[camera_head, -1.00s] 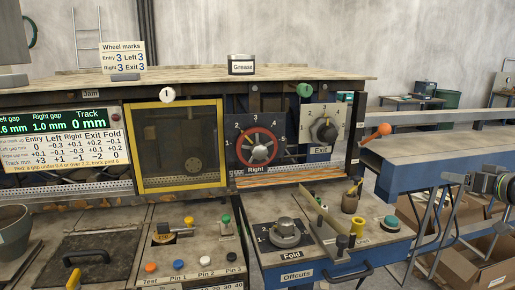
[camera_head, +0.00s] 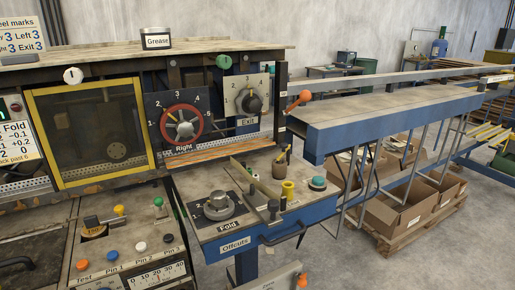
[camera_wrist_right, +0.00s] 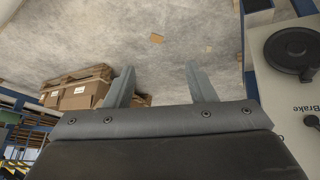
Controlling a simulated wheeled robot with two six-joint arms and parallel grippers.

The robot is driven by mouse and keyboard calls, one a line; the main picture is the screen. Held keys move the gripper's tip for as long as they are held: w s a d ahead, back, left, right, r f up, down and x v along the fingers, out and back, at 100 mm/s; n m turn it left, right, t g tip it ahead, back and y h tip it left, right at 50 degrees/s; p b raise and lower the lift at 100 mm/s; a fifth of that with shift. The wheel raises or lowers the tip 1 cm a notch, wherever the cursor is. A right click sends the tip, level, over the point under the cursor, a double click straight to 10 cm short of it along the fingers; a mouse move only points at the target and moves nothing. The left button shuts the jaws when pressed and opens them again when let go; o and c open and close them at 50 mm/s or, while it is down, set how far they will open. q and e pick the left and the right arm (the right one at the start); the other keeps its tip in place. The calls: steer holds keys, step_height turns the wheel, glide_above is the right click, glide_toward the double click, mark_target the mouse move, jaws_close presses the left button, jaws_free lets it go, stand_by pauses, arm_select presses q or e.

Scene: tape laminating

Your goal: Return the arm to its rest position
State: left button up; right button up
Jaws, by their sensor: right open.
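My right gripper (camera_wrist_right: 160,88) shows in the right wrist view with its two grey fingers spread apart and nothing between them. It hangs over bare concrete floor. A panel with a black knob marked Brake (camera_wrist_right: 292,52) is at the right edge of that view, beside the gripper and apart from the fingers. Neither of my grippers shows in the head view now. My left gripper is out of sight.
The head view shows the machine with its red Right wheel (camera_head: 182,124), Fold knob (camera_head: 218,204) and orange-tipped lever (camera_head: 304,96). A blue-framed conveyor (camera_head: 370,126) runs off to the right. Cardboard boxes (camera_head: 408,214) on a pallet lie under it. Floor is clear at lower right.

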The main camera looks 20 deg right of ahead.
steer(key=s+a+f+n+g+y, duration=0.1)
steer(key=s+a+f+g, duration=0.1)
steer(key=s+a+f, duration=0.4)
steer(key=s+a+f+n+g+y, duration=0.1)
steer(key=s+a+f, duration=0.5)
steer(key=s+a, duration=0.9)
steer(key=a+n+g, duration=0.1)
steer(key=a, duration=0.2)
steer(key=shift+s+a+f, duration=0.15)
steer(key=shift+s+f, duration=0.05)
steer(key=shift+s, duration=0.1)
steer(key=shift+c, duration=1.1)
steer(key=shift+w, duration=0.2)
steer(key=shift+c, duration=0.4)
